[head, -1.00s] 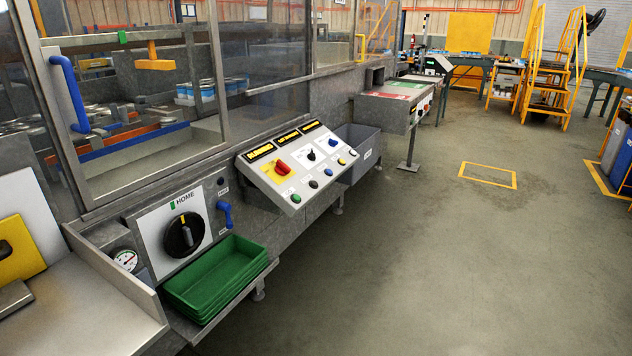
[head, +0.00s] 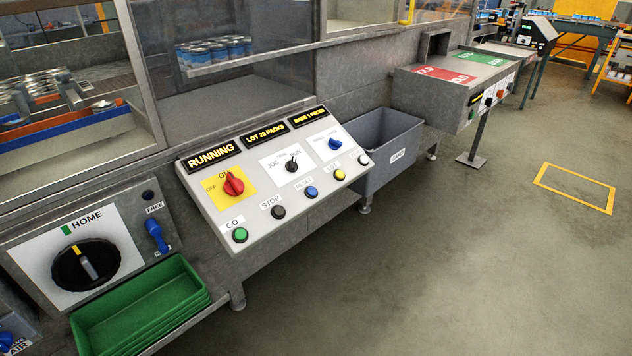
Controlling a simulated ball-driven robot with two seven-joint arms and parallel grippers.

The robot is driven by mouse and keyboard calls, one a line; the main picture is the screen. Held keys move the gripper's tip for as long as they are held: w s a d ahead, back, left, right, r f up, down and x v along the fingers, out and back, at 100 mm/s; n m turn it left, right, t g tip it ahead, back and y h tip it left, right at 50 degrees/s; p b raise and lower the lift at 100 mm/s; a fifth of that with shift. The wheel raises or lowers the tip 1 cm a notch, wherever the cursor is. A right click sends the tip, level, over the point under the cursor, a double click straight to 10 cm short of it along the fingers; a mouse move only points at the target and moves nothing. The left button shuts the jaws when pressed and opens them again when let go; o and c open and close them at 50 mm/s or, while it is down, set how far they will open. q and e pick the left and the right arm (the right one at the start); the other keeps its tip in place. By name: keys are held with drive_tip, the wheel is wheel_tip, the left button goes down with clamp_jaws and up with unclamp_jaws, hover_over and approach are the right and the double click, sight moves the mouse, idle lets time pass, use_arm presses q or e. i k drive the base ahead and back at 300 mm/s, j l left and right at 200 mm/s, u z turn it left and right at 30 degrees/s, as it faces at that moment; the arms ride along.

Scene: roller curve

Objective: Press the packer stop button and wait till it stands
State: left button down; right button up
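The packer's sloped control panel (head: 270,180) is at the centre of the head view. Its black stop button (head: 278,212), labelled STOP, sits in the lower row between the green GO button (head: 240,235) and the blue RESET button (head: 311,192). A red rotary switch (head: 233,184) is on a yellow plate. Neither of my grippers is in view.
Green trays (head: 140,305) sit below the HOME dial (head: 88,265) at lower left. A grey bin (head: 385,150) stands right of the panel, then a table with red and green areas (head: 470,70). The floor in front is clear, with a yellow outlined rectangle (head: 575,188).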

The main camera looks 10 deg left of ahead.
sight(278, 211)
drive_tip(key=i+l, duration=0.4)
drive_tip(key=i+l+u, duration=0.1)
drive_tip(key=i+l, duration=0.3)
drive_tip(key=l, duration=0.15)
